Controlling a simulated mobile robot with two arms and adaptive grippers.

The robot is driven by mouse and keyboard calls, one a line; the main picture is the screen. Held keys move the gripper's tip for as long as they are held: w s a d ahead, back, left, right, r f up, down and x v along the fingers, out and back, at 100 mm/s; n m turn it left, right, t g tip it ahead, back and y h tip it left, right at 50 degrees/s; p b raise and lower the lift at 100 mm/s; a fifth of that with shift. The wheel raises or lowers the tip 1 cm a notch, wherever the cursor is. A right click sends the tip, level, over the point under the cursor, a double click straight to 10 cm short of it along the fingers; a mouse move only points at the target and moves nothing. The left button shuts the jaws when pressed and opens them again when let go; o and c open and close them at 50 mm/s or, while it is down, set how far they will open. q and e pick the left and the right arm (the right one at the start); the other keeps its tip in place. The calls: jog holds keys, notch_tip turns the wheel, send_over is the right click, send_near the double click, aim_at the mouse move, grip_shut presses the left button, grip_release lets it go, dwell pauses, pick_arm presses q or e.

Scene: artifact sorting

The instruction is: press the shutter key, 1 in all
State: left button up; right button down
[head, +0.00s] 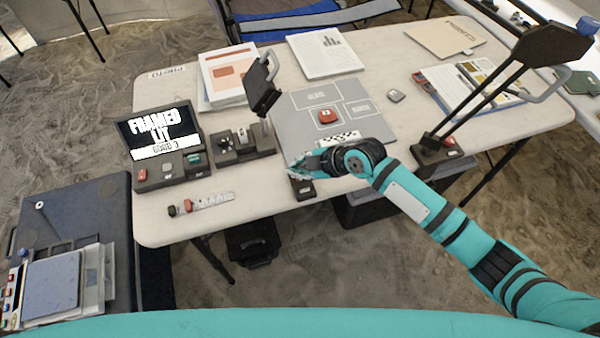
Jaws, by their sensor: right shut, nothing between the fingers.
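My right gripper (297,168) is at the table's front edge, its fingers shut and empty. It points left and down, over a small dark key box (304,190) that looks like the shutter key. The gripper partly covers this box, and I cannot tell whether the fingertips touch it. A console with a screen (160,131) stands at the table's left; the screen reads "FRAMED LIT" with a smaller line below. A red artifact (327,116) lies on the grey mat (290,102), with a checkered scale strip (338,138) in front. My left gripper is out of view.
A dark device with knobs (243,143) stands right of the console. Lamps on arms rise at the mat's left (263,85) and the table's right (480,100). A short scale bar (201,204) lies front left. Papers (326,54) lie at the back.

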jog(key=shift+f, duration=0.35)
jog(key=shift+f+b, duration=0.5)
jog(key=shift+b, duration=0.05)
dwell(0.4)
jog(key=shift+r, duration=0.1)
jog(key=shift+r+p, duration=0.75)
jog(key=shift+r, duration=0.1)
notch_tip(320, 180, up, 5)
jog(key=p, duration=0.4)
dwell(0.9)
